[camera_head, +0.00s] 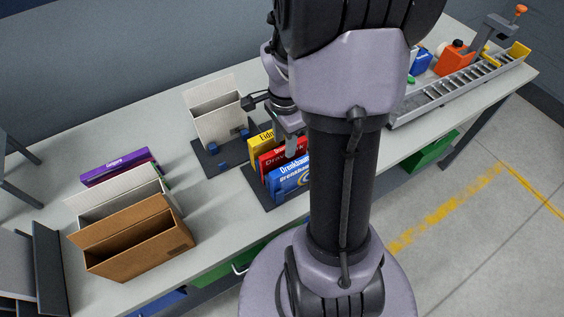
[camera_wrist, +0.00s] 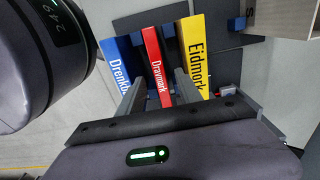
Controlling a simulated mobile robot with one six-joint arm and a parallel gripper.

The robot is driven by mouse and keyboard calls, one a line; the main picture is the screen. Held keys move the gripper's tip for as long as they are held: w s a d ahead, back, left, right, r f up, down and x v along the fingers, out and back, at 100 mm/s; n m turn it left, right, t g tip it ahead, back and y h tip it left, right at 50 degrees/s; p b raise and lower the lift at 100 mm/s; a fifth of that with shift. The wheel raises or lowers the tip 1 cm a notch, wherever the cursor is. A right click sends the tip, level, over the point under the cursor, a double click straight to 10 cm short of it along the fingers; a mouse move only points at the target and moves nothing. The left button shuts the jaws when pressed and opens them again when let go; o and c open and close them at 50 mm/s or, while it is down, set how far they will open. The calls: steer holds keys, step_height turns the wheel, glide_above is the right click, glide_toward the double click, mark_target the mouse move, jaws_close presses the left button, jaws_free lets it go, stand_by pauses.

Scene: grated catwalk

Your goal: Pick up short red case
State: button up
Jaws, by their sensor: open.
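The red case (camera_head: 270,162) stands upright between a yellow case (camera_head: 262,139) and a blue case (camera_head: 290,177) in the head view, partly hidden by my arm. In the wrist view the red case (camera_wrist: 156,70), lettered "Dravmark", lies between the blue case (camera_wrist: 122,70) on the left and the yellow case (camera_wrist: 195,55) on the right. My gripper (camera_wrist: 170,88) is open, its two fingers on either side of the red case's near part. I cannot tell whether the fingers touch it.
An open white box (camera_head: 218,113) stands behind the cases. A brown box (camera_head: 135,245), another white box and a purple case (camera_head: 120,170) stand at the left of the table. A metal conveyor (camera_head: 450,92) with an orange container (camera_head: 452,58) near it lies at the right.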

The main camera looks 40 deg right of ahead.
mark_target(283, 156)
steer(key=f+b, duration=0.1)
steer(key=f, duration=0.3)
steer(key=f+b, duration=0.1)
steer(key=f, duration=0.1)
steer(key=shift+w+a+f+b, duration=0.1)
steer(key=shift+a+f+b, duration=0.1)
steer(key=shift+a+b, duration=0.1)
steer(key=shift+r, duration=0.1)
jaws_close()
